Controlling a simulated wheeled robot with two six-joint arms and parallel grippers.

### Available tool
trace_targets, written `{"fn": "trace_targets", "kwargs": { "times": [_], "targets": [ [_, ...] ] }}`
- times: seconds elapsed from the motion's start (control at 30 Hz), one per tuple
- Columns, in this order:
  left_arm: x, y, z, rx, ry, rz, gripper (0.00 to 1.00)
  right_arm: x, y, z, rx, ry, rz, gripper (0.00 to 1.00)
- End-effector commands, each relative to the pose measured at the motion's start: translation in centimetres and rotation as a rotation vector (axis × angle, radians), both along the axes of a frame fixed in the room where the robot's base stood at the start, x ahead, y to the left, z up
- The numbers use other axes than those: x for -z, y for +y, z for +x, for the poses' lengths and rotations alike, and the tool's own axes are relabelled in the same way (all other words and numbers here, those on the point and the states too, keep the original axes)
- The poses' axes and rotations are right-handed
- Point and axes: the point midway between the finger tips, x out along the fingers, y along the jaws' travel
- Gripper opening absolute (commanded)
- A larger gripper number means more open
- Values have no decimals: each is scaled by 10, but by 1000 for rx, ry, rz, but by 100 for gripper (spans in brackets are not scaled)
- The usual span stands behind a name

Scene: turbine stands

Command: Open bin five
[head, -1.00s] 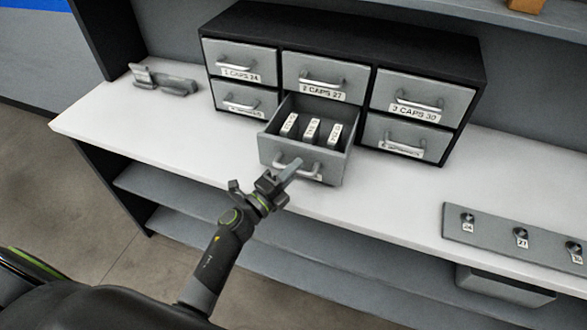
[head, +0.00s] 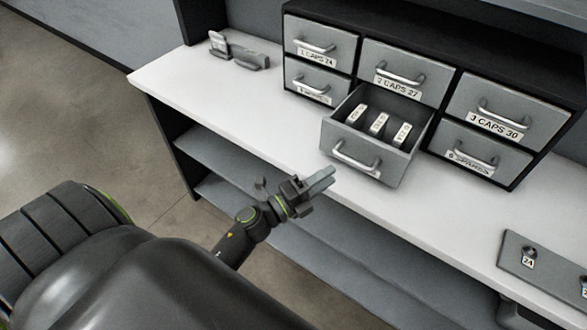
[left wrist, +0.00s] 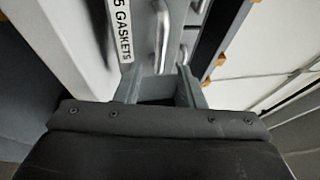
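Bin five is the lower middle drawer (head: 335,141) of the cabinet. It is pulled out, with three small labelled packets (head: 378,124) standing inside. Its silver handle (head: 356,160) is on the front. My left gripper (head: 322,180) is in front of the drawer, apart from the handle and to its lower left. In the left wrist view, my left gripper (left wrist: 160,84) has its fingers parted with nothing between them. The label "5 GASKETS" (left wrist: 121,30) and the handle (left wrist: 162,42) show beyond the fingers. My right gripper is not in view.
The other drawers of the dark cabinet (head: 430,55) are shut. A grey metal part (head: 240,55) lies at the left of the white bench (head: 280,125). A grey plate with knobs (head: 540,265) is at the right. The bench left of the open drawer is clear.

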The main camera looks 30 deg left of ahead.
Motion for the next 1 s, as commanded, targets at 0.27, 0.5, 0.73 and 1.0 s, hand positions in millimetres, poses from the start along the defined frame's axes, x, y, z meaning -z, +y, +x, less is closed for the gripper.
{"fn": "trace_targets", "kwargs": {
  "times": [0.27,0.5,0.73,1.0],
  "targets": [
    [16,25,-55,0,2,3,36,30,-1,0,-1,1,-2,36],
    [18,37,-79,0,0,1,36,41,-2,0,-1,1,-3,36],
    [17,38,-83,0,0,1,36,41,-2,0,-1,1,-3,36],
    [17,38,-82,0,0,0,36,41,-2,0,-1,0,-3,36]
  ]
}}
